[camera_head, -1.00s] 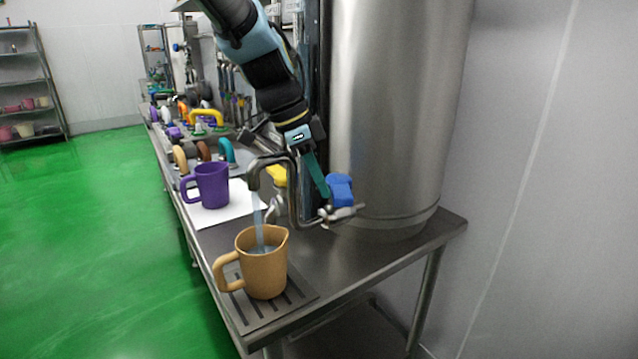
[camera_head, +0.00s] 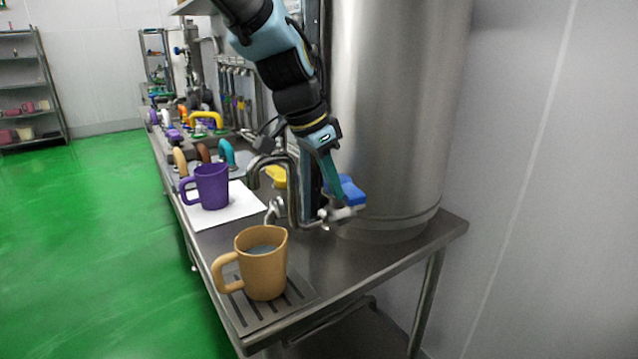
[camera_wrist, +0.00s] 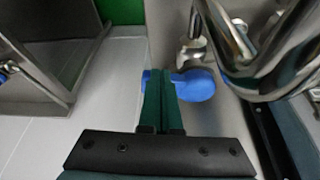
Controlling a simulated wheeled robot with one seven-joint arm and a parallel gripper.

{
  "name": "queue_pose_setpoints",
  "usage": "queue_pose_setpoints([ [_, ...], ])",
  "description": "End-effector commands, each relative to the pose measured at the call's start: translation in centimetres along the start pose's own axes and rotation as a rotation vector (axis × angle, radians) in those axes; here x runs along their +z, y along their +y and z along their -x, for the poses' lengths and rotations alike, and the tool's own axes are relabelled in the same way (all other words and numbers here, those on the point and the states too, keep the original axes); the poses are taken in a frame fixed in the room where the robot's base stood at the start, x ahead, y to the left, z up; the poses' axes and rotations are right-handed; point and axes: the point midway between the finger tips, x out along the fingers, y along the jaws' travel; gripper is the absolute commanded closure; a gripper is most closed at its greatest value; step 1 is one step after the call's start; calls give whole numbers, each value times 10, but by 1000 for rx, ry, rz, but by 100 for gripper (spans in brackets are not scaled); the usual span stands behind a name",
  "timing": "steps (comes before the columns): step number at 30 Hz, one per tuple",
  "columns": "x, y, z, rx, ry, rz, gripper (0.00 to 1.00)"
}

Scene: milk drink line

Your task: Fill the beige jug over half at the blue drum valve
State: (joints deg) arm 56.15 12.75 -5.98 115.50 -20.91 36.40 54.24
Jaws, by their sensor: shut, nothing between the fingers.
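No stream falls from the spout. The blue valve handle (camera_head: 352,190) is at the right of the pipework, by the steel drum (camera_head: 395,110). My gripper (camera_head: 335,200) is shut and empty, its green fingers against or just beside the blue handle. In the wrist view the shut fingers (camera_wrist: 161,85) overlap the blue handle (camera_wrist: 197,84); whether they touch it I cannot tell.
A purple jug (camera_head: 211,187) stands on a white sheet (camera_head: 238,209) behind the beige jug. A yellow handle (camera_head: 277,175) sits behind the spout. Several coloured handles line the bench further back. The drip grate (camera_head: 300,293) lies near the bench's front edge. Green floor at left is clear.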

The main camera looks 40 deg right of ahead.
Motion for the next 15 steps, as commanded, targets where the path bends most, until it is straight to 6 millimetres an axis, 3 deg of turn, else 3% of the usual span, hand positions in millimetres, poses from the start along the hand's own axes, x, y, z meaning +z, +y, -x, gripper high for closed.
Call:
queue_pose_setpoints([
  [15,-9,6,-4,-8,-1,21,100],
])
